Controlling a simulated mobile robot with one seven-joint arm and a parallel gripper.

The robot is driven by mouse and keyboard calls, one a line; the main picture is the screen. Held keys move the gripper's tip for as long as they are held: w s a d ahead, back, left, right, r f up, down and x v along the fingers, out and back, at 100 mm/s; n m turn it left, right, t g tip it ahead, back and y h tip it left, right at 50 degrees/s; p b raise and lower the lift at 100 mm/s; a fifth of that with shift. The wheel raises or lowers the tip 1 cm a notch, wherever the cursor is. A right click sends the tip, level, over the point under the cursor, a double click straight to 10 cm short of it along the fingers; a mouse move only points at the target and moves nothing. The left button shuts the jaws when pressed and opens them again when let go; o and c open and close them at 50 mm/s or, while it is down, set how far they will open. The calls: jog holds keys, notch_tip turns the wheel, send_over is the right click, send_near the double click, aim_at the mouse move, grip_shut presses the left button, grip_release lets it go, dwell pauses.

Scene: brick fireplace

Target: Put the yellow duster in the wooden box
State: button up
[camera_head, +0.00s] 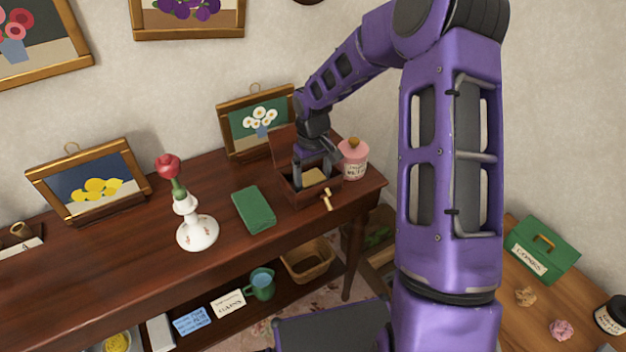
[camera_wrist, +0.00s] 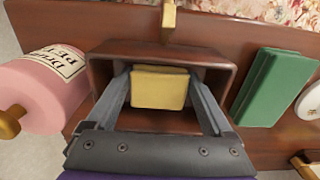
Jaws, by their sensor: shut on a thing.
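The yellow duster (camera_wrist: 158,88) is a small folded block between my gripper's fingers (camera_wrist: 165,95) in the wrist view. My gripper is shut on it, with both fingertips at the mouth of the wooden box (camera_wrist: 226,84). In the head view the duster (camera_head: 313,177) shows inside the rim of the box (camera_head: 305,197), below my gripper (camera_head: 315,174). The box stands with its lid raised near the right end of the dark table. Whether the duster touches the box's floor cannot be told.
A pink jar (camera_head: 353,160) stands close to the right of the box. A green book (camera_head: 253,209) lies to its left, and a white vase with a red rose (camera_head: 197,231) stands farther left. A framed daisy picture (camera_head: 258,122) leans on the wall behind.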

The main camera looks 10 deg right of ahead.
aim_at(313, 179)
jog(key=o, duration=1.1)
jog(key=shift+c, duration=0.2)
notch_tip(313, 179, up, 12)
jog(key=p, duration=0.1)
